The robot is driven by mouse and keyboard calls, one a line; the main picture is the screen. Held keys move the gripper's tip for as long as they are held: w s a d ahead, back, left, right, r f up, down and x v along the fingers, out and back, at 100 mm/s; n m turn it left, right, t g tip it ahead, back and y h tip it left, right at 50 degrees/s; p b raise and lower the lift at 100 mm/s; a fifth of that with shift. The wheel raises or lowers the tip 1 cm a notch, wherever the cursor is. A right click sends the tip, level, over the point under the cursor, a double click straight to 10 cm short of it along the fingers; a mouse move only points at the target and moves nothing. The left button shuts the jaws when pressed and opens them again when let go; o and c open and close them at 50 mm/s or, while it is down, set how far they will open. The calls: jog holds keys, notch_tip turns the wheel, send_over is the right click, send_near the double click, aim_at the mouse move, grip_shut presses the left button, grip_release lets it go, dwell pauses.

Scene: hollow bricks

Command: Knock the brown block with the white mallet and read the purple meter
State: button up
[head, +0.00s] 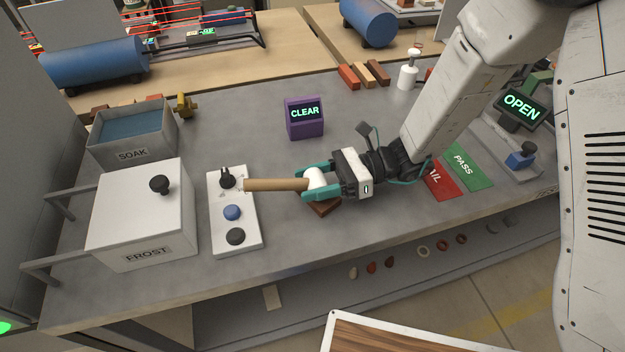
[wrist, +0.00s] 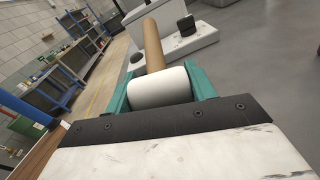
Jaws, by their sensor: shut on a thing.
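My gripper (head: 318,188) is shut on the white head of the mallet (head: 275,185). The mallet's tan handle points left, toward the white button panel. In the wrist view the mallet's white head (wrist: 160,87) sits between the teal fingers, with the handle pointing away. The brown block (head: 324,209) lies on the grey bench just below my gripper, partly hidden by it. I cannot tell whether the mallet touches the block. The purple meter (head: 305,126) stands behind, and its screen reads CLEAR in green.
A white panel (head: 233,208) with a black lever and two knobs lies left of my gripper. The white FROST box (head: 142,215) and grey SOAK tub (head: 133,151) stand further left. Red and green PASS mats (head: 465,165) lie right. A meter reading OPEN (head: 521,105) stands far right.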

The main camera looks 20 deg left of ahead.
jog(key=shift+r, duration=3.5)
jog(key=shift+f, duration=0.1)
